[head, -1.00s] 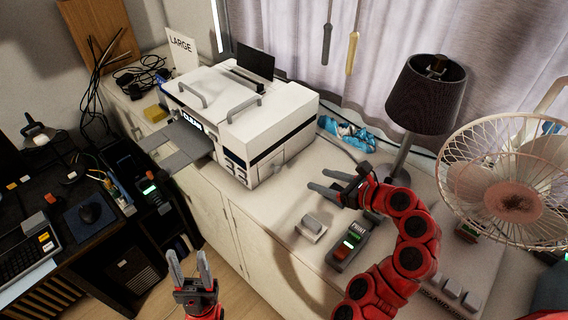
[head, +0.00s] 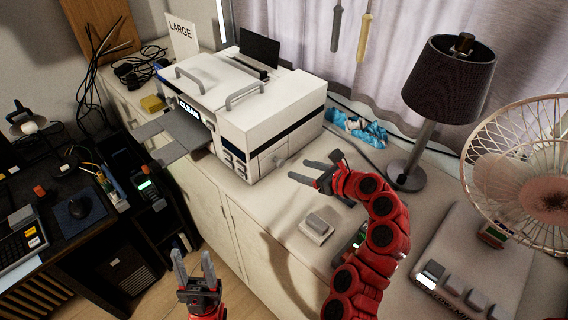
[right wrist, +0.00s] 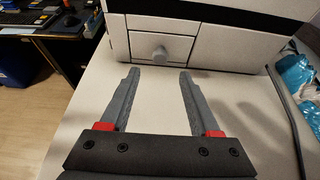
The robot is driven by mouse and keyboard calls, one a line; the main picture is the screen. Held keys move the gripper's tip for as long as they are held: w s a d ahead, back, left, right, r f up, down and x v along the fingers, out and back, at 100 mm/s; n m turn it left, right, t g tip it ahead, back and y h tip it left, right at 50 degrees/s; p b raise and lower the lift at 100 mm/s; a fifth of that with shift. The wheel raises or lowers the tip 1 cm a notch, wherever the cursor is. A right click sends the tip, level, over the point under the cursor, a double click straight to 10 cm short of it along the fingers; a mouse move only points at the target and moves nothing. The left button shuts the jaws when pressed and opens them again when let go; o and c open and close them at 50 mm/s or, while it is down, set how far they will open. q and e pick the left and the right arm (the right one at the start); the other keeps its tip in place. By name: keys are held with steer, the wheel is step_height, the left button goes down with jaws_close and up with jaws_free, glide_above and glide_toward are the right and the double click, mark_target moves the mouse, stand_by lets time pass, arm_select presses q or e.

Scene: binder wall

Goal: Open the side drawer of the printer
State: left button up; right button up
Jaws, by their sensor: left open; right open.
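The white printer (head: 235,105) stands on the white cabinet top, with a grey tray (head: 180,137) out at its front. Its side drawer (head: 271,159) is shut, and shows in the right wrist view (right wrist: 177,46) as a small panel with a round grey knob (right wrist: 159,53). My right gripper (head: 305,170) is open and empty, apart from the knob. In the right wrist view, its fingers (right wrist: 158,80) point toward the drawer, with the knob between their lines. My left gripper (head: 193,255) is open and empty, low in front of the cabinet.
The cabinet top (right wrist: 150,110) between gripper and drawer is clear.

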mark_target(282, 163)
steer(key=p+x, duration=0.1)
steer(key=x, duration=0.7)
steer(key=shift+a+p, duration=0.1)
steer(key=shift+p, duration=0.25)
steer(key=shift+r, duration=0.1)
jaws_close()
stand_by(0.9)
